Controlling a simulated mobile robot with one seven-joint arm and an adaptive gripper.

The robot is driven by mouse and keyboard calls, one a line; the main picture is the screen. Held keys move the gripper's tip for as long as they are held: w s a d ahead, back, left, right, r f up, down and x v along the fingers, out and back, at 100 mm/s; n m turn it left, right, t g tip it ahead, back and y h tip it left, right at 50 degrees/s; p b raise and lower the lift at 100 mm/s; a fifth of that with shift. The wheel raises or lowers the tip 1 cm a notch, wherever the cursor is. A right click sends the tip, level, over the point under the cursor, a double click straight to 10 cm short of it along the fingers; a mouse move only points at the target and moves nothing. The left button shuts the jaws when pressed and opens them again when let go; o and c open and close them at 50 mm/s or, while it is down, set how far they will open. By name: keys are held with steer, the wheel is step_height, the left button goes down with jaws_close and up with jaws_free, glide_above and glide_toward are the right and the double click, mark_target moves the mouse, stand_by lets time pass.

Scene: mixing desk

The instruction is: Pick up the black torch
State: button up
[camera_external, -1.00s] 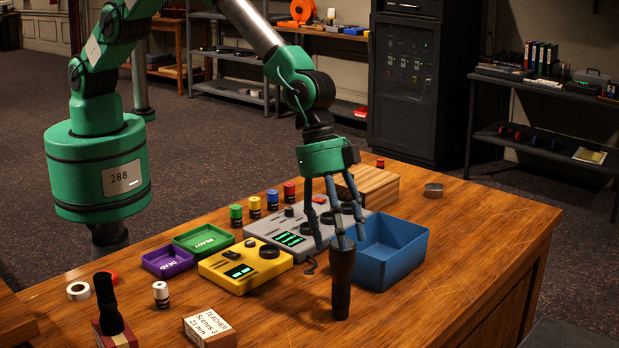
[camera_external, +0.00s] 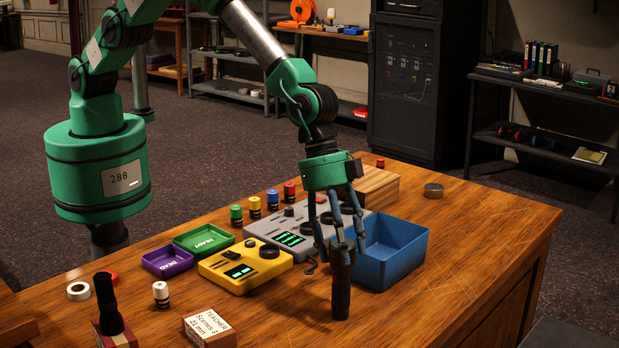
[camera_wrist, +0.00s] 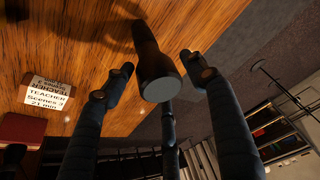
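The black torch (camera_external: 341,283) stands upright on the wooden desk, its wider head at the top, in front of the blue bin. My gripper (camera_external: 340,246) is over it with its fingers pointing down around the torch's head. In the wrist view the torch (camera_wrist: 158,75) shows head-on between the spread fingers of my gripper (camera_wrist: 160,85). Gaps show between the left and right fingers and the torch. The third finger is partly behind the torch head, and I cannot tell whether it touches.
The blue bin (camera_external: 391,272) stands close behind the torch. A yellow device (camera_external: 232,274) and a grey mixer (camera_external: 291,257) lie to the left. A labelled box (camera_external: 209,328) and a black microphone-like object (camera_external: 107,305) are at front left.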

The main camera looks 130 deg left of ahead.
jaws_close()
steer(key=shift+r, duration=0.2)
steer(key=shift+w+r, duration=0.1)
steer(key=shift+r, duration=1.45)
steer(key=s+r, duration=0.1)
steer(key=s, duration=1.5)
steer(key=shift+r, duration=0.25)
